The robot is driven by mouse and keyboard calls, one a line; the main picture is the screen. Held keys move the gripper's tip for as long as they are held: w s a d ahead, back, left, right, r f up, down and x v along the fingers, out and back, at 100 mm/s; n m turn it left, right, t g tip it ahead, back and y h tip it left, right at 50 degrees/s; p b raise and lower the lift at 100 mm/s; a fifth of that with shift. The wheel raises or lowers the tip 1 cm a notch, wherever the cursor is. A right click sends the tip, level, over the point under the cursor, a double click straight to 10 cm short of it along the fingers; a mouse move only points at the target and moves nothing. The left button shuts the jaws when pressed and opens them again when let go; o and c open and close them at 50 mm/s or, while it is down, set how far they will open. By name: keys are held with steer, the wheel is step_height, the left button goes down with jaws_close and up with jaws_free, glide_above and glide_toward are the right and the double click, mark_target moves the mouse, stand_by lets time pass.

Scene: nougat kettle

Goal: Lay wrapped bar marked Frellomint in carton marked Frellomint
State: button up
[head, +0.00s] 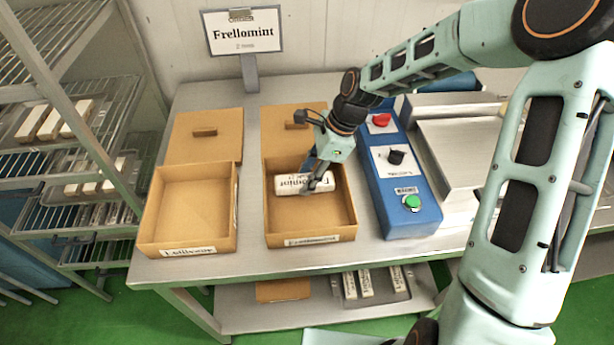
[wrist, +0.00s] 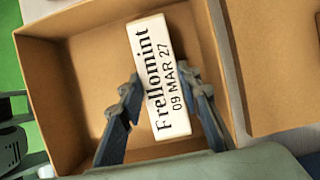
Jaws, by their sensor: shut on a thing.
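The wrapped bar (head: 302,184) is white with black "Frellomint" lettering. The wrist view shows the bar (wrist: 160,72) with "Frellomint" and "09 MAR 27" on it. My gripper (head: 322,182) is shut on the bar, one finger on each long side; the gripper also shows in the wrist view (wrist: 162,92). The bar is over the open brown carton (head: 310,237), whose front label reads "Frellomint". It appears within the carton's walls; I cannot tell whether it touches the bottom. In the wrist view the carton (wrist: 85,18) surrounds the bar.
Another open carton (head: 188,210), labelled differently, stands empty to the left. A blue control box (head: 400,185) with red and green buttons stands close on the right. A "Frellomint" sign (head: 243,32) stands behind. Several bars lie on the lower shelf (head: 365,284) and the left rack (head: 50,120).

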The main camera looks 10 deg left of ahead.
steer(key=shift+f+b, duration=0.3)
steer(key=shift+f, duration=0.2)
stand_by(0.7)
steer(key=o, duration=1.7)
steer(key=shift+o, duration=0.2)
steer(key=shift+r+p, duration=3)
steer(key=shift+r, duration=1)
